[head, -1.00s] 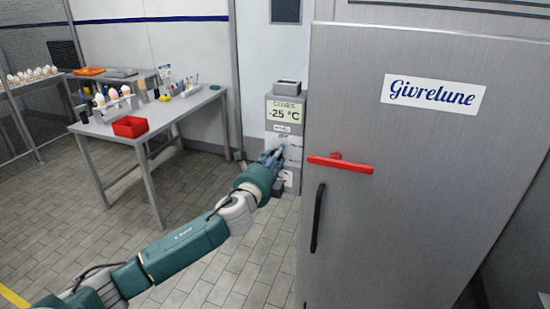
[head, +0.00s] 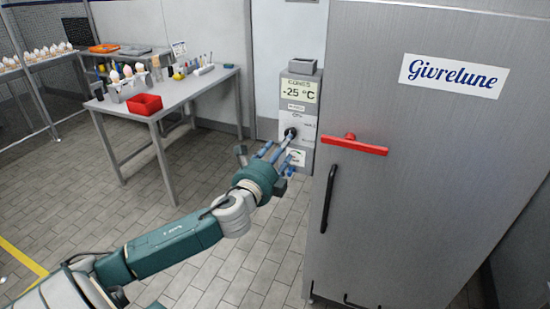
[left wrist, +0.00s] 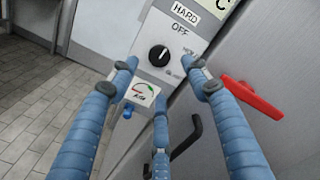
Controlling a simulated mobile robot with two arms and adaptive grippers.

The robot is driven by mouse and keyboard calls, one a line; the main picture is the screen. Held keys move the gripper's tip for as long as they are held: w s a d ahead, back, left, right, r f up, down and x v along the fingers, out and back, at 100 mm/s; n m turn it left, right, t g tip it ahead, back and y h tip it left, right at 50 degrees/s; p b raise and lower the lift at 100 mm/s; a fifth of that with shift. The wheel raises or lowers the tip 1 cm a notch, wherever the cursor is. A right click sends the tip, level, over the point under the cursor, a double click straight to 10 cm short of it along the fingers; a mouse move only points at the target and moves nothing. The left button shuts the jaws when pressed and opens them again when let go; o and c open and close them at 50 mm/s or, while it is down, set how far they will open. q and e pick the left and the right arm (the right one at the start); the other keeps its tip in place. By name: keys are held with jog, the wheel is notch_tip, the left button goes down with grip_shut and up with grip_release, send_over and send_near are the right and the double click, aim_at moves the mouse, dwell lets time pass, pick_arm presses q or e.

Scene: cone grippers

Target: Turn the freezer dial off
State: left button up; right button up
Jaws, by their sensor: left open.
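The freezer dial is a round black knob (head: 290,133) on a grey control box (head: 299,108) left of the freezer door. In the left wrist view the dial (left wrist: 159,55) shows a light pointer mark tilted up and to the right. An "OFF" label (left wrist: 180,28) is printed above it, and smaller print at its right is hard to read. My left gripper (head: 278,151) is open and empty in front of the box. Its blue fingers (left wrist: 160,70) frame the dial in the wrist view, two at the sides and one below; no contact is visible. My right gripper is not in view.
The freezer door (head: 430,170) with a red lever (head: 352,146) and black handle (head: 329,198) stands close at the right. A small gauge (left wrist: 142,92) is below the dial. A table (head: 190,100) with a red bin (head: 144,105) stands left. The floor between is clear.

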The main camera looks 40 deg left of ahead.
pick_arm(q)
jog(key=v, duration=0.4)
jog(key=shift+s+d, duration=0.15)
jog(key=shift+s, duration=0.15)
jog(key=shift+c, duration=0.2)
jog(key=w+a+n+y, duration=0.1)
jog(key=w+n, duration=0.4)
jog(key=n, duration=0.6)
jog(key=w+a+n+g+y, duration=0.1)
jog(key=w+a+n, duration=0.1)
jog(key=w+n, duration=0.4)
jog(key=n, duration=0.5)
jog(key=shift+w+n+y, duration=0.3)
jog(key=shift+n+y, duration=0.1)
